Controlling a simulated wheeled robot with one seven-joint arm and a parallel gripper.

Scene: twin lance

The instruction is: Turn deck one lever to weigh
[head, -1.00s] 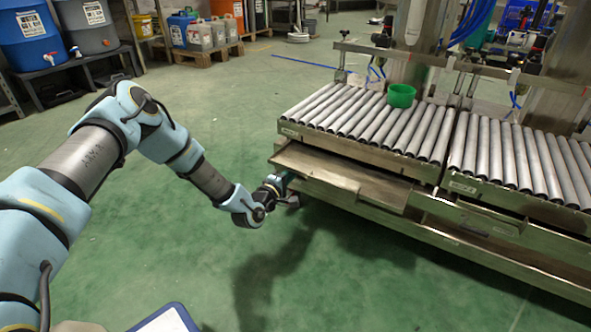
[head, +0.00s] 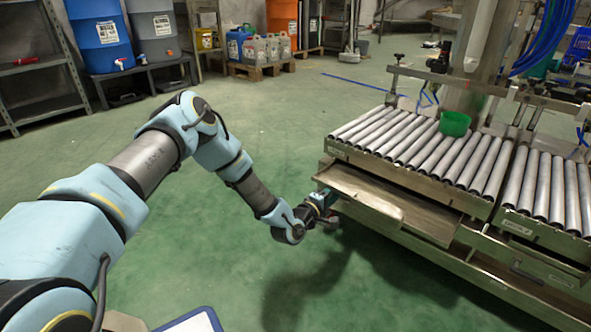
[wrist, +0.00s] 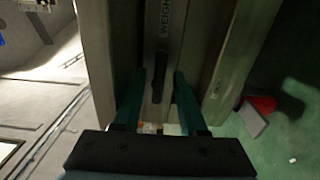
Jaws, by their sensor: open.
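Deck one appears to be the nearer-left roller deck (head: 400,150), with silver rollers and a metal side; its small label is too small to read. My gripper (head: 322,200) is at that deck's left end, just below roller height. In the wrist view, my gripper (wrist: 160,88) is open, with its two dark green fingers apart. A dark lever (wrist: 160,75) lies between the fingers, set along a metal channel, with the word WEIGH (wrist: 164,17) beyond its far end. I cannot tell whether either finger touches the lever. The lever is hidden in the head view.
A second roller deck (head: 548,190) adjoins at the right. A metal shelf (head: 390,200) juts out below deck one. A red object (wrist: 262,104) lies near the floor. The green floor (head: 230,240) around my arm is clear.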

